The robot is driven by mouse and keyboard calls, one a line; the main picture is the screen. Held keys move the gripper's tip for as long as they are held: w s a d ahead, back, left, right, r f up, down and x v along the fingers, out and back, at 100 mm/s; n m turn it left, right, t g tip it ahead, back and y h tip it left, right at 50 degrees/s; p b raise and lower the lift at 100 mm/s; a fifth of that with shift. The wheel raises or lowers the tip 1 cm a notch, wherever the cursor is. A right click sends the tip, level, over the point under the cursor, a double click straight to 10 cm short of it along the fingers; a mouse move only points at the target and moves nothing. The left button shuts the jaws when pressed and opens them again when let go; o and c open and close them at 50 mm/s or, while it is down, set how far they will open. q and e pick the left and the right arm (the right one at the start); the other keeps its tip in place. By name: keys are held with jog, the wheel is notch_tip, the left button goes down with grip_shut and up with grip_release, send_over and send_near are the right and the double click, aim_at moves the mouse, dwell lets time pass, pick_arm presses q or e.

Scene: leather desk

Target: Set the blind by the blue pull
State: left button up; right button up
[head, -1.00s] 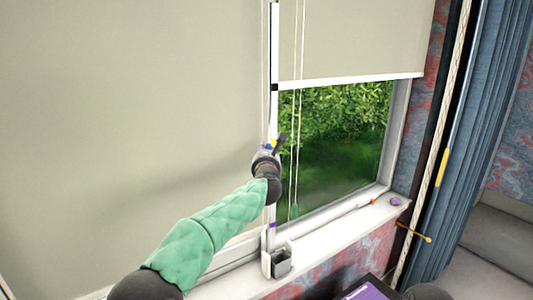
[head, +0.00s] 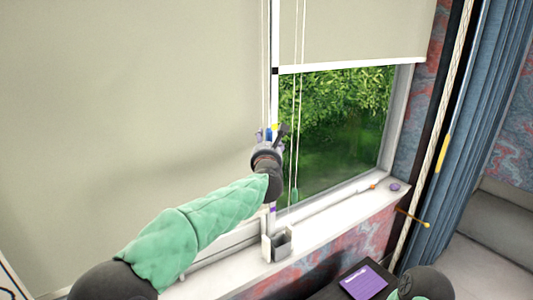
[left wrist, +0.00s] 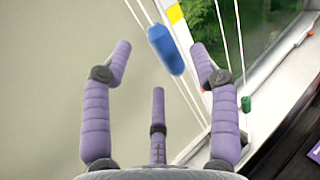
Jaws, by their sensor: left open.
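The blue pull (left wrist: 166,48) hangs on its cords between the spread fingers of my left gripper (left wrist: 162,65) in the left wrist view, toward their tips, with no clear contact. In the head view, the blue pull (head: 268,133) shows only as a small patch beyond my left gripper (head: 272,138), which partly hides it. My left gripper is open. The large beige left blind (head: 130,100) hangs low over the window. The right blind (head: 350,35) is higher, with garden showing below. My right gripper is not in view.
A green pull (left wrist: 246,103) hangs on cords to the right, also in the head view (head: 295,195). A small grey box (head: 277,245) stands by the sill below my left gripper. The sill (head: 335,217) runs right. A blue curtain (head: 470,130) hangs at the right.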

pick_arm(q)
jog(key=s, duration=0.6)
jog(key=shift+s, duration=0.35)
notch_tip(320, 180, down, 23)
jog(key=w+a+m+g+b, duration=0.2)
jog(key=m+g, duration=0.1)
jog(key=m, duration=0.6)
jog(key=s+a+f+m+g+h+b, duration=0.15)
jog(key=s+f+m, duration=0.3)
jog(key=f, duration=0.65)
jog(key=s+a+f+m+g+b, duration=0.1)
jog(key=s+a+f+m+g, duration=0.3)
jog(key=f, duration=0.8)
jog(key=s+a+f+m+g+b, duration=0.1)
jog(key=s+f+m, duration=0.4)
jog(key=f, duration=0.6)
jog(key=s+f+m+g+b, duration=0.1)
jog(key=s+f+m+g, duration=0.1)
jog(key=s+f, duration=0.4)
jog(key=s+f+m+g+h+b, duration=0.1)
jog(key=s+f+m+g, duration=0.2)
jog(key=s, duration=1)
jog(key=s+f+m+g+h+b, duration=0.1)
jog(key=s+f+m+g, duration=0.2)
jog(key=s+f+m, duration=0.3)
jog(key=s+f, duration=0.3)
jog(key=s, duration=0.1)
jog(key=shift+a, duration=0.35)
